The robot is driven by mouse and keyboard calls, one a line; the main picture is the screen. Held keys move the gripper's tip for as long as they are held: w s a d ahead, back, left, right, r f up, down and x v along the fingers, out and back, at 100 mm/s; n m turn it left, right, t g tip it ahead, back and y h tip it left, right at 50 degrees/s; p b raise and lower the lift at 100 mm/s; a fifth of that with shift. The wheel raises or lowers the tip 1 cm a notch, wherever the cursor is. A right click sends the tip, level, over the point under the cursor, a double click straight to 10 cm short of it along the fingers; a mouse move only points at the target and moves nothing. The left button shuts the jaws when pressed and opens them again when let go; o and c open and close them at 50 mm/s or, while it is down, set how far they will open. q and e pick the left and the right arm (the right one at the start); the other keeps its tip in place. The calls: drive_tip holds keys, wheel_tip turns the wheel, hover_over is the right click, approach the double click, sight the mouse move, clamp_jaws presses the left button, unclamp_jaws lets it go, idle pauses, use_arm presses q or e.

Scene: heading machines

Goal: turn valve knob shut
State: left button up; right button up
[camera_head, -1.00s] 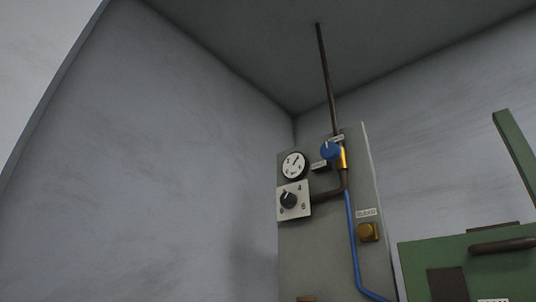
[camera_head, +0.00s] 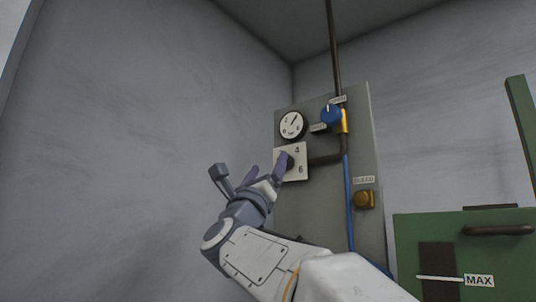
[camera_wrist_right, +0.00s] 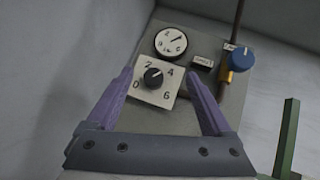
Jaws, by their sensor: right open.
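A blue valve knob (camera_head: 331,115) sits on a brass valve on the grey panel, with small labels beside it. It also shows at the upper right in the wrist view (camera_wrist_right: 242,57). Below left of it is a black dial knob (camera_wrist_right: 153,76) on a white plate (camera_head: 304,162) numbered 0 to 6. In the head view my right gripper partly covers that plate. My right gripper (camera_head: 267,170) is open and empty. In the wrist view the black knob appears between its fingers; contact cannot be told. The blue knob is right of the fingers. My left gripper is not in view.
A round gauge (camera_head: 292,125) sits above the white plate. A dark pipe (camera_head: 331,45) rises from the valve, and a blue hose (camera_head: 348,205) runs down. A brass button (camera_head: 364,200) and a green machine (camera_head: 450,228) are at the right. Open space lies left of the panel.

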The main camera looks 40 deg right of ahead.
sight(328, 123)
drive_tip(key=s+d+r+m+g+h, duration=0.55)
drive_tip(key=s+m+g, duration=0.35)
drive_tip(key=m+g, duration=0.45)
drive_tip(key=shift+m, duration=0.25)
drive_tip(key=p+x, duration=0.7)
drive_tip(key=x, duration=0.1)
drive_tip(key=shift+s+d+r, duration=0.15)
drive_tip(key=shift+d, duration=0.2)
drive_tip(key=shift+d+r+p, duration=0.35)
drive_tip(key=shift+d+p, duration=0.25)
drive_tip(key=shift+p, duration=0.05)
